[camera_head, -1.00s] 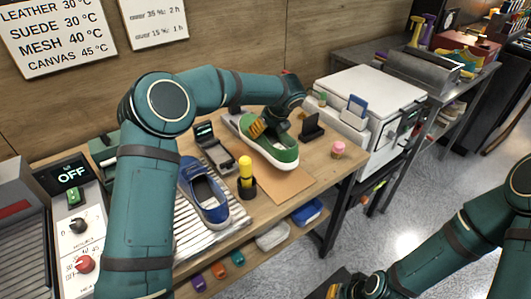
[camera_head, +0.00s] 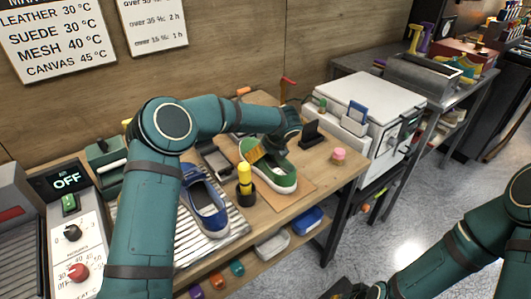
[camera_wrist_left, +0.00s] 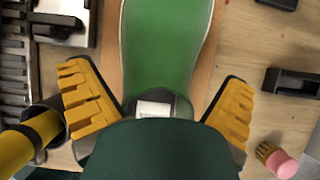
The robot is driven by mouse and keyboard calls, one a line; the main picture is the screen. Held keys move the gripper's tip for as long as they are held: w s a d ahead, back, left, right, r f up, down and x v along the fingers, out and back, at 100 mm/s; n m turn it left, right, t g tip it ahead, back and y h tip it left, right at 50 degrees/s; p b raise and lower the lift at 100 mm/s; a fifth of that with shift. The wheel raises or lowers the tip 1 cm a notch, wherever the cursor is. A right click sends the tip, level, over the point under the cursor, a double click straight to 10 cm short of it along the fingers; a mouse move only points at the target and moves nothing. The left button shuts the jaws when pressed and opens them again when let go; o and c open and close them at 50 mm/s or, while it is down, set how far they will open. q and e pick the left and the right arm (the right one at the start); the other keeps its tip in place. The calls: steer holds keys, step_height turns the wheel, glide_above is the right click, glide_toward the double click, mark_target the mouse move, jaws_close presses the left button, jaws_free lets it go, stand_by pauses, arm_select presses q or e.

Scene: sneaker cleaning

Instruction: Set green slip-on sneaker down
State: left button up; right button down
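The green slip-on sneaker (camera_head: 280,178) has a white sole and appears to rest upright on the brown mat (camera_head: 297,197) on the workbench. It fills the middle of the left wrist view (camera_wrist_left: 165,50). My left gripper (camera_wrist_left: 155,85) is at one end of the shoe, with its yellow-padded fingers spread on either side. Gaps show between the fingertips and the shoe. In the head view, my left gripper (camera_head: 268,150) partly hides the shoe. My right gripper (camera_head: 345,291) is cut off at the bottom edge, so its state is unclear.
A blue shoe (camera_head: 207,207) lies on the slatted rack (camera_head: 222,237). A yellow-handled tool (camera_head: 245,175) stands in a black holder left of the green sneaker. A black stand (camera_head: 312,134), a pink-topped item (camera_head: 338,157) and a white box machine (camera_head: 370,95) are to the right.

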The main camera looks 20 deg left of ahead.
arm_select(q)
steer(key=shift+r, duration=0.1)
steer(key=p+v, duration=0.2)
steer(key=v, duration=1)
